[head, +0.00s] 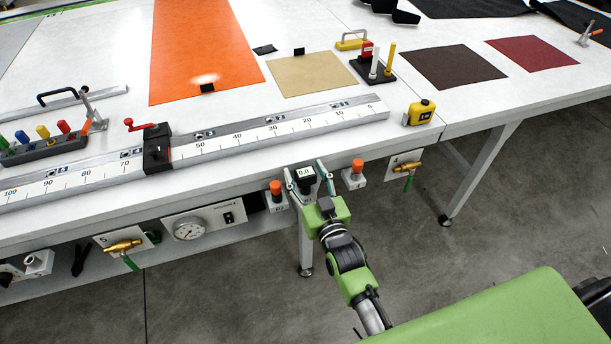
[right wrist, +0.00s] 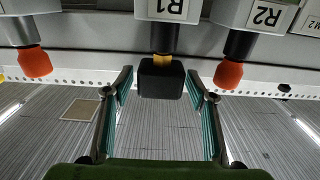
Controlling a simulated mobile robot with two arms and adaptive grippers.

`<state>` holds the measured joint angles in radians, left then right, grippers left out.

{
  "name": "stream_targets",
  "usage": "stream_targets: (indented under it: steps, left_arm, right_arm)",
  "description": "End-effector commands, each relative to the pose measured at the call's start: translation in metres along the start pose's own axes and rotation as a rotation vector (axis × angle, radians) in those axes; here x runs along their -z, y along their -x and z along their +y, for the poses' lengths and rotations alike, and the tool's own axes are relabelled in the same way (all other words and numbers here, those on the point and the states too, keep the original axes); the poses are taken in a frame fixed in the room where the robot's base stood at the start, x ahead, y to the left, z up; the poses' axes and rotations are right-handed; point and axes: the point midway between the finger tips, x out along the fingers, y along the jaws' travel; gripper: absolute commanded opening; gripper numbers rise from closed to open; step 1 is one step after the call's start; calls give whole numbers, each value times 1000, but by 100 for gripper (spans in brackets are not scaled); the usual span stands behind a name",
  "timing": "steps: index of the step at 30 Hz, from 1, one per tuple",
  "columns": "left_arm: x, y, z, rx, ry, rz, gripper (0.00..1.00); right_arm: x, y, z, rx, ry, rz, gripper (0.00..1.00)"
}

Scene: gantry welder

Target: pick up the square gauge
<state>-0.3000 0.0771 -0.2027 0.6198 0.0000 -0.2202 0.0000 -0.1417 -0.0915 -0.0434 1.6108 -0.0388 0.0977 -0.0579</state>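In the right wrist view the black block (right wrist: 160,79) hangs on a short yellow stem under a labelled grey holder. My right gripper (head: 308,184) is open around it, one finger on each side. In the right wrist view gaps show between the block and both fingers, so neither seems to touch it. My left gripper is not in view.
Orange-capped knobs flank the gauge, one on the left (head: 276,187) and one on the right (head: 357,166), close to my fingers. A long ruler rail (head: 270,134) lies on the table behind. A yellow tape measure (head: 420,112) sits at the right. The floor in front is clear.

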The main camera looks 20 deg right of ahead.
Motion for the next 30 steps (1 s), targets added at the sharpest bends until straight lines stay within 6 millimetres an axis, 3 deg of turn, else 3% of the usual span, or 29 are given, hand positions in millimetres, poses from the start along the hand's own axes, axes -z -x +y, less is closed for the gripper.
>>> stream_targets:
  steps: [1,3,4,17,30]
  left_arm:
    - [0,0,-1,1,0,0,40]
    - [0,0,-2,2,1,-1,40]
    - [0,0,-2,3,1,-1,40]
    - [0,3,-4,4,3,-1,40]
    - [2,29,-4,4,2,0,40]
  right_arm:
    - [0,0,0,0,0,0,35]
    - [0,0,0,0,0,0,17]
    - [0,0,0,0,0,0,13]
    - [4,-1,0,0,0,1,13]
    - [35,-10,3,1,0,2,13]
